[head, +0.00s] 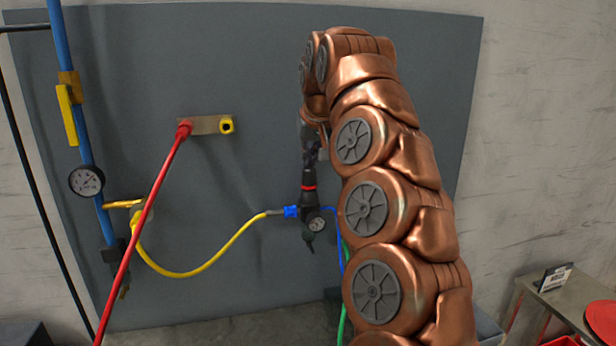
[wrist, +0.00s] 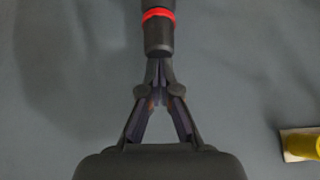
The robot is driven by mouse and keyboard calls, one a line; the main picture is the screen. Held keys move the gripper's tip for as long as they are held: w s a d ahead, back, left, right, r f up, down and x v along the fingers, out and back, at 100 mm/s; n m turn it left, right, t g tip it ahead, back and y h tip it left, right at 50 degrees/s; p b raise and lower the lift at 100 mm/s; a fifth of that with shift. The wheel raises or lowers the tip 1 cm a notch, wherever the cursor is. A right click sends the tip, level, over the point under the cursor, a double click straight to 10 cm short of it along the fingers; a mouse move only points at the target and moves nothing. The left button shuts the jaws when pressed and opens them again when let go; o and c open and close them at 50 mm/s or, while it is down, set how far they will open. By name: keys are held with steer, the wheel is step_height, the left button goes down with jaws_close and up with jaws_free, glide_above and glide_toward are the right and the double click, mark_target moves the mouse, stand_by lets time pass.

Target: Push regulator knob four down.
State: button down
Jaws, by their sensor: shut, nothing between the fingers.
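A black regulator knob (head: 309,176) with a red ring shows in the head view, on top of a regulator body (head: 308,207) with a small round gauge (head: 316,224). No number is readable on it. The wrist view shows the knob (wrist: 158,38) and its red ring at the top centre. My gripper (wrist: 159,66) is shut, its fingertips together at the knob's end, with nothing between them. In the head view my gripper (head: 309,150) is above the knob, pointing down and partly hidden by my arm. I cannot tell whether the tips touch the knob.
A yellow hose (head: 188,274) joins the regulator through a blue fitting (head: 291,212). A blue pipe with a gauge (head: 86,181), a red hose (head: 143,225) and a bracket (head: 205,125) lie to the left. A table (head: 577,292) stands at lower right. The grey panel is otherwise mostly clear.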

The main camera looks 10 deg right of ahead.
steer(key=shift+f+b, duration=0.35)
steer(key=shift+f, duration=0.15)
steer(key=shift+r, duration=0.15)
steer(key=shift+r+p, duration=2.25)
steer(key=shift+r, duration=0.65)
steer(key=s+f+g, duration=0.2)
steer(key=s+f, duration=0.8)
steer(key=s, duration=0.5)
steer(key=s+f+g+b, duration=0.1)
steer(key=s+f+g, duration=0.2)
steer(key=s+f, duration=0.8)
steer(key=s+f+g+b, duration=0.1)
steer(key=s+f+g, duration=0.2)
steer(key=s+f, duration=0.7)
steer(key=s, duration=1.1)
steer(key=shift+s+f, duration=0.2)
steer(key=shift+f, duration=0.15)
steer(key=shift+a, duration=0.1)
